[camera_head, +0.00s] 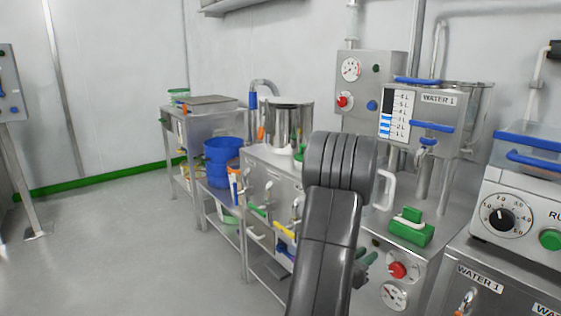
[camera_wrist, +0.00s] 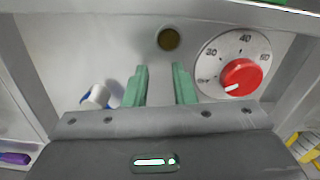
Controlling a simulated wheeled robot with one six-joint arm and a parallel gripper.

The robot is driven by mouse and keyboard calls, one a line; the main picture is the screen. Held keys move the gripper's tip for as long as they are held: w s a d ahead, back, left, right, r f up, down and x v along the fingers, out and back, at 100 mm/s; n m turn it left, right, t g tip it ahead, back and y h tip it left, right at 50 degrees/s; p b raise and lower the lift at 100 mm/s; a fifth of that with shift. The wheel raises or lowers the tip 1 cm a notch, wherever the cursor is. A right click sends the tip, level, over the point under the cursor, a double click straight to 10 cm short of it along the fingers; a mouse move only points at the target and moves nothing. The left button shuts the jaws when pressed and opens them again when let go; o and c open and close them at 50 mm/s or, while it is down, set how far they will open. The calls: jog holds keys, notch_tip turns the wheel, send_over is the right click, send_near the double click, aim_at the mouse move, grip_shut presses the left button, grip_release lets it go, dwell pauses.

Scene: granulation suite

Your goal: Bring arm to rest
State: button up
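My arm rises in the middle of the head view and bends down toward the steel cabinet front. My gripper (camera_wrist: 159,70) shows two green fingers in the wrist view, parallel and apart, with nothing between them. In the head view my gripper (camera_head: 366,266) is partly hidden behind my own arm, low beside the cabinet with a red knob (camera_head: 398,270). The wrist view shows a red knob (camera_wrist: 242,76) on a numbered dial just right of the fingers, and a dark round spot (camera_wrist: 169,39) on the panel beyond them. I cannot tell the exact gap to the panel.
The grey floor (camera_head: 110,240) at the left is clear.

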jog(key=shift+s+d+r, duration=0.1)
jog(key=shift+s+r, duration=0.05)
jog(key=shift+r, duration=0.25)
jog(key=shift+s+a+r+p, duration=0.1)
jog(key=shift+s+a+p, duration=0.1)
jog(key=shift+s+p, duration=0.1)
jog(key=p+v, duration=0.1)
jog(key=v, duration=1.2)
jog(key=b+x, duration=0.1)
jog(key=x, duration=1.3)
jog(key=w+a+f+b, duration=0.1)
jog(key=f, duration=0.1)
jog(key=w+f+b, duration=0.1)
jog(key=f, duration=0.1)
jog(key=w+a+f+b, duration=0.1)
jog(key=f, duration=0.1)
jog(key=shift+a, duration=0.3)
jog(key=shift+s, duration=0.1)
